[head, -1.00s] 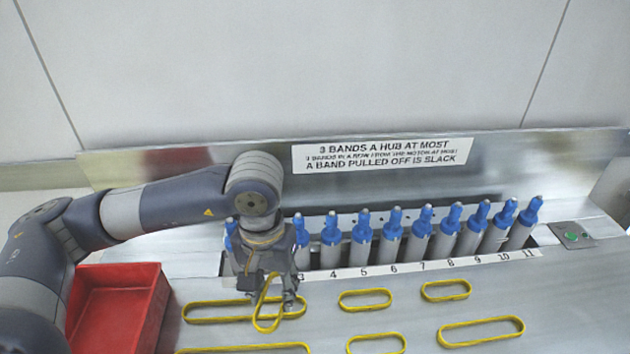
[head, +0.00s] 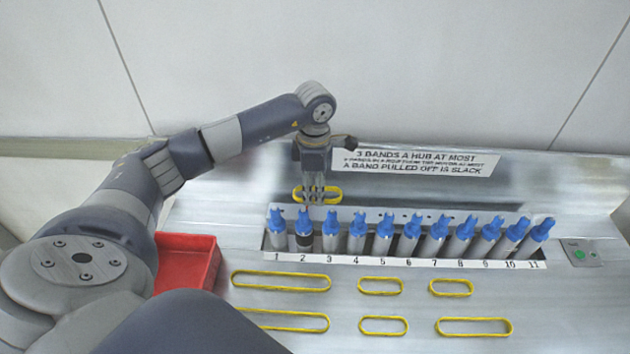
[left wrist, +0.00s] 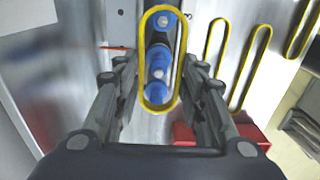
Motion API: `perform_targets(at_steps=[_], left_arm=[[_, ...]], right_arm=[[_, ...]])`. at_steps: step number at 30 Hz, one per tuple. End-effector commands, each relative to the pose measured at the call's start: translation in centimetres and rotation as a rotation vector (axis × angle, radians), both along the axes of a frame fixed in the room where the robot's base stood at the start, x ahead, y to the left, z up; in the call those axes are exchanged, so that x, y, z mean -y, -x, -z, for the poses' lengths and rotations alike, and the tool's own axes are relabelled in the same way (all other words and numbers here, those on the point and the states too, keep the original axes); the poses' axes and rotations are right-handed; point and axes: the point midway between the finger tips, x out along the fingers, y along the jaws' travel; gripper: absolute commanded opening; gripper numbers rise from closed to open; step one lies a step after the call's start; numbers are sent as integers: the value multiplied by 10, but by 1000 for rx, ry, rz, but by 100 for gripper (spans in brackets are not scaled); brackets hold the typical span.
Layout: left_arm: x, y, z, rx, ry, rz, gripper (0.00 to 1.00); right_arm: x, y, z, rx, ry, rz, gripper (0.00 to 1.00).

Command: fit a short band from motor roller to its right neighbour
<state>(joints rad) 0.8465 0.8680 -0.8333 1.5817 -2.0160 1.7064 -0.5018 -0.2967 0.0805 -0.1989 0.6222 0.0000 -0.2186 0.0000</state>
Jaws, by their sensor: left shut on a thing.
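My left gripper (head: 317,198) is shut on a short yellow band (head: 338,194) and holds it above and just behind the left end of the roller row. In the left wrist view, the band (left wrist: 144,62) is a long loop between the fingers of the left gripper (left wrist: 160,78), with blue hubs behind it. Roller 2 (head: 304,243) has a dark body, unlike the pale others, and looks like the motor roller. Roller 3 (head: 330,236), its right neighbour, is pale with a blue hub. I see no band on either hub. My right gripper is not in view.
Rollers 1 to 11 stand in a slot behind a number strip (head: 400,261). Short bands (head: 381,279) and long bands (head: 281,273) lie on the metal deck in front. A red bin (head: 190,262) stands left. A green button (head: 579,254) is at right.

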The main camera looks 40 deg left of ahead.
Motion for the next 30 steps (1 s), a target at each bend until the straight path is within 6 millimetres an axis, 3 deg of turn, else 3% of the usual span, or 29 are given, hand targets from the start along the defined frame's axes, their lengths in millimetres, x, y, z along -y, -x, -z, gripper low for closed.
perform_targets(at_steps=[30], left_arm=[[1, 0, 67, 1, 0, 5, 23]], right_arm=[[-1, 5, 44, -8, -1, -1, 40]])
